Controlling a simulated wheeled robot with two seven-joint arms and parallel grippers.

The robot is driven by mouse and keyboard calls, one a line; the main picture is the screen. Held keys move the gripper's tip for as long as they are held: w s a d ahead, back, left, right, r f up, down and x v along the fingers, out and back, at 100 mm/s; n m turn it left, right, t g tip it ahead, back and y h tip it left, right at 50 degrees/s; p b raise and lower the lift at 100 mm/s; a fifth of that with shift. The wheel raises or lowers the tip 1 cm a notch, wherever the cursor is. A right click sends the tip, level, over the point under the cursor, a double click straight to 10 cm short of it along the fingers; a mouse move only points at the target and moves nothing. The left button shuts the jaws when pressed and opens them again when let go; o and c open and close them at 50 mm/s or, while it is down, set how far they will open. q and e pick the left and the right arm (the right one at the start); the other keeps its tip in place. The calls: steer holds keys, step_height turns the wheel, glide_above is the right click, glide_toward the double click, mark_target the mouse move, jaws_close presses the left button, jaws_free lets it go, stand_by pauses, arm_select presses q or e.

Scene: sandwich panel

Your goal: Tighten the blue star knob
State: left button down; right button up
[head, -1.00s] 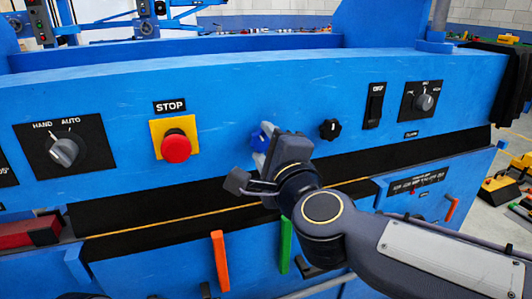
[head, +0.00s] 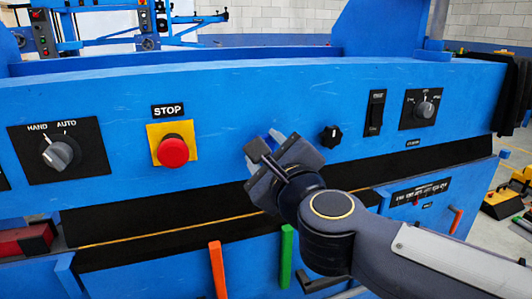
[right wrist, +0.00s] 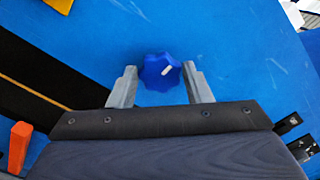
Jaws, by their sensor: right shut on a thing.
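The blue star knob (right wrist: 158,76) sits on the blue panel face and has a short white mark, which slants in the right wrist view. In the head view only a small bit of the knob (head: 275,136) shows behind my right gripper (head: 268,145). In the right wrist view the two grey fingers of my right gripper (right wrist: 161,80) stand on either side of the knob. They are shut on it; the right finger looks closest to its lobes. My left gripper is not in view.
Left of the knob are the red stop button (head: 173,151) and the HAND/AUTO selector (head: 57,155). To the right are a small black knob (head: 331,134), a black rocker switch (head: 375,113) and another selector (head: 424,109). Orange (head: 217,268) and green (head: 287,255) handles stand below.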

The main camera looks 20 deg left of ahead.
steer(key=shift+f, duration=0.1)
steer(key=o, duration=1)
steer(key=shift+c, duration=0.2)
steer(key=p+v, duration=0.1)
steer(key=v, duration=0.6)
steer(key=shift+s+d, duration=0.25)
steer(key=shift+s, duration=0.1)
